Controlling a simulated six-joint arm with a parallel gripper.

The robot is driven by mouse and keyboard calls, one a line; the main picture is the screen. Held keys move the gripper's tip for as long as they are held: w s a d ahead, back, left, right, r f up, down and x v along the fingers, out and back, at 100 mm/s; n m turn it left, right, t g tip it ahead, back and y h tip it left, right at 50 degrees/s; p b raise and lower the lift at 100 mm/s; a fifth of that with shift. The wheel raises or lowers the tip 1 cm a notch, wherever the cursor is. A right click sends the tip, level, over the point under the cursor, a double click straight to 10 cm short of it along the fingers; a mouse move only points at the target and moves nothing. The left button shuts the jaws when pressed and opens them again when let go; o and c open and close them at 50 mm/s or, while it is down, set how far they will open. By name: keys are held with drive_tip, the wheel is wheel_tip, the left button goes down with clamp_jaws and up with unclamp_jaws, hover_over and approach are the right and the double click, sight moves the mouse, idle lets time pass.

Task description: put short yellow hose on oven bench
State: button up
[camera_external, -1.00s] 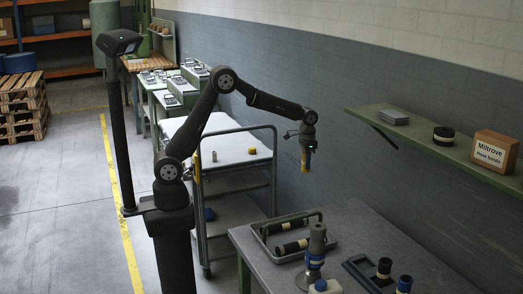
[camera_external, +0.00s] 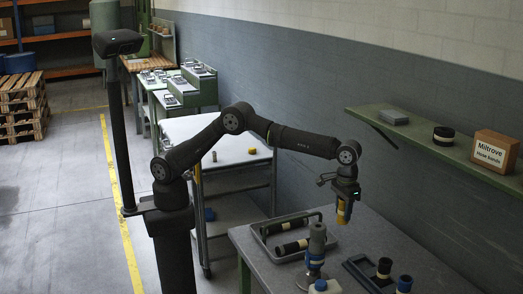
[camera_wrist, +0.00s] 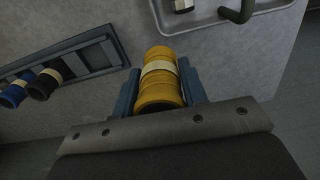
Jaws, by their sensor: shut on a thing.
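My gripper (camera_external: 344,206) is shut on a short yellow hose (camera_external: 341,216) with a pale band around it. In the wrist view the yellow hose (camera_wrist: 158,75) sits between the two blue-grey fingers of my gripper (camera_wrist: 158,88). The hose hangs in the air above the grey bench (camera_external: 350,235) at the front right, between the tray and the rack. Which bench is the oven bench I cannot tell for sure; green benches with grey boxes on them (camera_external: 185,88) stand along the wall at the back.
A grey tray (camera_external: 292,256) holds black hoses. A blue-and-grey upright tool (camera_external: 316,245) stands beside it. A dark rack (camera_external: 362,272) holds a black and a blue hose. A white-topped cart (camera_external: 225,158) carries small pieces. A wall shelf (camera_external: 425,143) holds a Miltrove box (camera_external: 494,150).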

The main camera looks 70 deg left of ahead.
drive_tip(key=s+d, duration=0.2)
drive_tip(key=d, duration=0.1)
hover_over(359, 243)
wheel_tip(359, 243, down, 7)
drive_tip(key=shift+r, duration=0.1)
drive_tip(key=shift+f, duration=2)
drive_tip(key=shift+f, duration=0.2)
drive_tip(key=o, duration=1)
drive_tip(key=shift+o, duration=0.2)
drive_tip(key=shift+r, duration=0.1)
wheel_tip(359, 243, up, 12)
